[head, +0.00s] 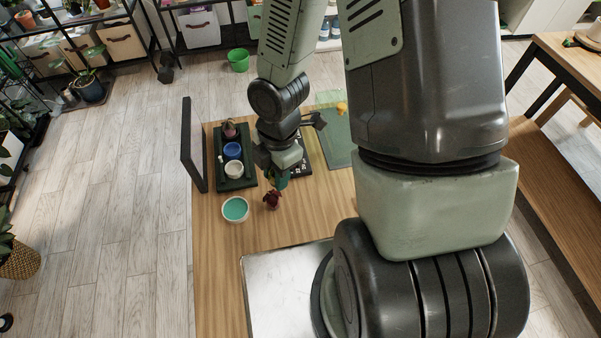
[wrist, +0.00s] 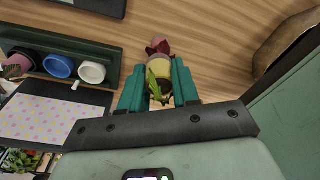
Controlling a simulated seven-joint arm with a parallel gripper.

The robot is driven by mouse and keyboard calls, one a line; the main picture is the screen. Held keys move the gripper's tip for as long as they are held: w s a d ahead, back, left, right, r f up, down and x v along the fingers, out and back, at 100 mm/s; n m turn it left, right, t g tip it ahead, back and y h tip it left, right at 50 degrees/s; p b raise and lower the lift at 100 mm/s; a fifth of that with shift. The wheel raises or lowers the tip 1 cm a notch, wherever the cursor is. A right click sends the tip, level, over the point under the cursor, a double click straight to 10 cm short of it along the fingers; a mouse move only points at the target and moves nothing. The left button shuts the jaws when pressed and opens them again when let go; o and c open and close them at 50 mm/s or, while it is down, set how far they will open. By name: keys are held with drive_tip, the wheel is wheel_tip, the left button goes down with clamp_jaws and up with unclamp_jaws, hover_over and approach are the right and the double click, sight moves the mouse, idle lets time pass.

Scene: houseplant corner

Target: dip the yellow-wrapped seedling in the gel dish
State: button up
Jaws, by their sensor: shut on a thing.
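My gripper (head: 277,183) is above the wooden table, pointing down. In the wrist view its two teal fingers (wrist: 158,88) are shut on the yellow-wrapped seedling (wrist: 161,67). Green leaves show on the near side of the pale yellow wrap, and a dark red clump shows at its far end. In the head view the dark red part (head: 271,200) shows below the fingers; the wrap is hidden. The gel dish (head: 235,209), a round white bowl of teal gel, is just left of the seedling and apart from it. The dish is not seen in the wrist view.
A dark green tray (head: 222,178) holds a pinkish pot with a plant, a blue pot (head: 233,151) and a white pot (head: 234,169). A dark upright panel (head: 192,145) stands at the table's left edge. A green mat (head: 336,140) lies at the right; a metal plate (head: 275,290) lies nearer.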

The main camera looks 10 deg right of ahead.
sight(235, 211)
drive_tip(key=a+n, duration=0.2)
drive_tip(key=a, duration=0.1)
drive_tip(key=a+f+n, duration=0.1)
drive_tip(key=a, duration=0.3)
drive_tip(key=a+f+n, duration=0.1)
drive_tip(key=a+n, duration=0.1)
drive_tip(key=a, duration=0.1)
drive_tip(key=shift+s+a+n+g, duration=0.25)
drive_tip(key=shift+a+n+g, duration=0.05)
drive_tip(key=shift+a+f, duration=0.1)
drive_tip(key=shift+f, duration=2.35)
drive_tip(key=shift+f, duration=0.5)
drive_tip(key=shift+r, duration=3)
